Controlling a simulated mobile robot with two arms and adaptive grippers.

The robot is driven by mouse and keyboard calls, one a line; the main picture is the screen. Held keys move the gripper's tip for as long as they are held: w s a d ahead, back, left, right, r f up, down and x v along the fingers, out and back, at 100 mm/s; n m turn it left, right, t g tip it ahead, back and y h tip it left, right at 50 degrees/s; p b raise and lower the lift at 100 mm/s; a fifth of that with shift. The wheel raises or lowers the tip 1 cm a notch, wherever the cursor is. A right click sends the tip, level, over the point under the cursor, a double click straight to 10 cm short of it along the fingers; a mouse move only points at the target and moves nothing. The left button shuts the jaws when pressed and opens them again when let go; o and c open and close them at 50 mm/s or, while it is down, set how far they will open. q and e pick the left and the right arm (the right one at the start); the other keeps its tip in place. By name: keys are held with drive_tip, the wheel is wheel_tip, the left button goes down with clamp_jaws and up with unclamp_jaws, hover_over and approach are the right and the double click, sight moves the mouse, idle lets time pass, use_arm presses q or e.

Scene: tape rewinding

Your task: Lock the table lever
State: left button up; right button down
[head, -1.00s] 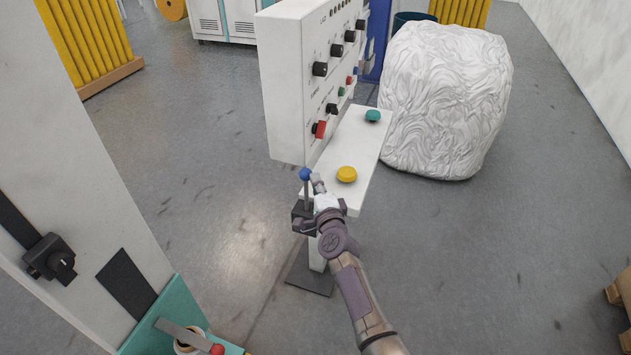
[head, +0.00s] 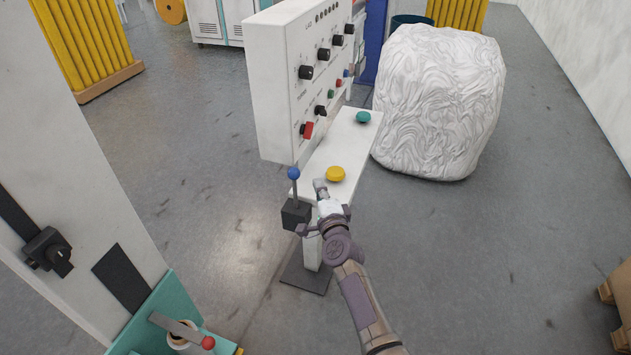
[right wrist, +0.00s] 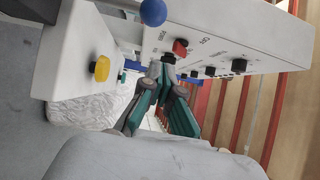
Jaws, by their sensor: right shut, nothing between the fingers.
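A lever with a blue ball knob (head: 293,173) stands nearly upright on a black box (head: 296,214) at the near left end of the white console table (head: 318,160). The blue knob also shows at the top of the right wrist view (right wrist: 153,12). My right gripper (head: 320,185) is shut and empty, just right of the lever and near the table's near end. In the head view it appears apart from the lever's shaft. In the right wrist view its closed fingers (right wrist: 168,66) point toward the console panel. My left gripper is out of view.
Yellow (head: 335,174) and teal (head: 363,118) buttons sit on the table. The knobbed control panel (head: 290,80) rises beside it. A large white wrapped bundle (head: 440,100) stands behind. A red-knobbed lever (head: 208,342) is on the machine at lower left. Open floor lies between.

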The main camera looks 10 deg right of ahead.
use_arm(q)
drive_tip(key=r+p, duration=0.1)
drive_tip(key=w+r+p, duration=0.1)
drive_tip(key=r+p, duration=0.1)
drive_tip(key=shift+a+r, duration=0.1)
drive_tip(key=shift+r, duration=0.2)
use_arm(e)
drive_tip(key=s, duration=0.7)
drive_tip(key=shift+s+a+r, duration=0.2)
drive_tip(key=shift+s+a, duration=0.1)
drive_tip(key=shift+s, duration=0.1)
